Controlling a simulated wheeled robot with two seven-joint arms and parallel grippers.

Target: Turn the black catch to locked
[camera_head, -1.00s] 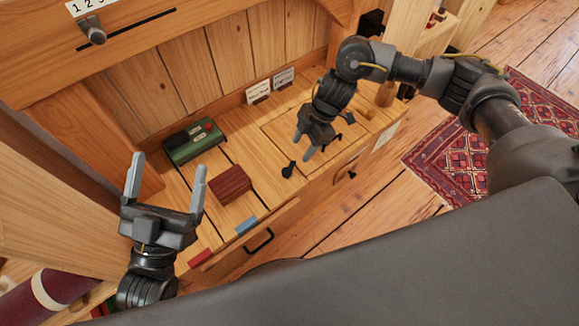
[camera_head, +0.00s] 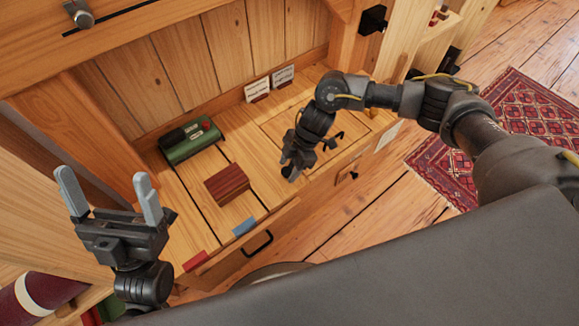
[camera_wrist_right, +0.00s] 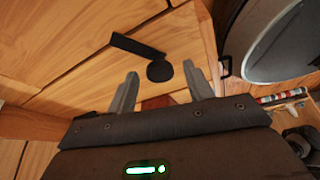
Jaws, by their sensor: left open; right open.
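The black catch (camera_wrist_right: 158,70), a round hub with a flat lever (camera_wrist_right: 133,46), shows in the right wrist view on the wooden top. The hub lies between and just beyond the fingertips of my right gripper (camera_wrist_right: 159,82); the lever points up and left. I cannot tell whether the fingers touch it. In the head view my right gripper (camera_head: 291,163) points down over the catch's spot and mostly hides it. Its fingers are apart. My left gripper (camera_head: 106,186) is open and empty at the left, away from the catch.
A green box (camera_head: 190,140) and a red-brown block (camera_head: 227,185) sit on the wooden top, left of my right gripper. Two small cards (camera_head: 270,82) stand at the back. A black drawer handle (camera_head: 258,243) is at the front. A patterned rug (camera_head: 500,135) lies on the floor at right.

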